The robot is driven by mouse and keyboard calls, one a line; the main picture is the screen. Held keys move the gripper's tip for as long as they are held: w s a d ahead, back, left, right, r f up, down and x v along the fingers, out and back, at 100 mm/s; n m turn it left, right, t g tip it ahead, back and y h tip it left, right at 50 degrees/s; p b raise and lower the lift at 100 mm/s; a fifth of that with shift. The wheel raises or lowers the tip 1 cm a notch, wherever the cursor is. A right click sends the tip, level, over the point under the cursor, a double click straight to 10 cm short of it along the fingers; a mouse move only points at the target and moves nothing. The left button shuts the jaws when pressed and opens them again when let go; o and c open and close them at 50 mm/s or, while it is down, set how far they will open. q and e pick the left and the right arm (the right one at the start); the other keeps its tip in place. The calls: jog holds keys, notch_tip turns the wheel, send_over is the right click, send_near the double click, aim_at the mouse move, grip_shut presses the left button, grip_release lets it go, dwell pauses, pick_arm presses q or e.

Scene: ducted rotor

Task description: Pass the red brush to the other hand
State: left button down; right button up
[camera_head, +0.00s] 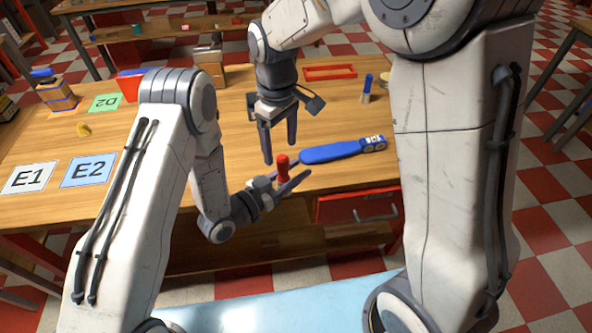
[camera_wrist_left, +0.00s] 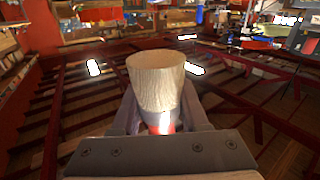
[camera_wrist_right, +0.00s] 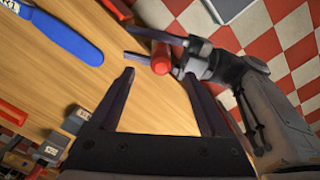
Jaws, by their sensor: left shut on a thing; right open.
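The red brush (camera_head: 283,168) is held by my left gripper (camera_head: 291,176) at the table's front edge, red handle end up. In the left wrist view its pale, cream bristle end (camera_wrist_left: 157,80) faces the camera, with a bit of red between the fingers. My right gripper (camera_head: 280,153) is open and empty, just above and behind the brush, fingers pointing down. In the right wrist view the round red handle end (camera_wrist_right: 160,62) shows just beyond the gap between my open right fingers (camera_wrist_right: 158,76), apart from them.
A blue paddle-like thing (camera_head: 335,152) lies on the table (camera_head: 225,150) close to the right of both grippers. A blue-topped brush (camera_head: 367,88) stands farther back, near a red frame (camera_head: 330,72). A red drawer (camera_head: 345,207) is below the front edge. Cards E1 (camera_head: 28,178) and E2 (camera_head: 88,170) lie left.

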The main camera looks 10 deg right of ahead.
jog(key=shift+r, duration=0.9)
jog(key=s+m+y, duration=0.1)
jog(key=s, duration=2.2)
jog(key=shift+f, duration=0.4)
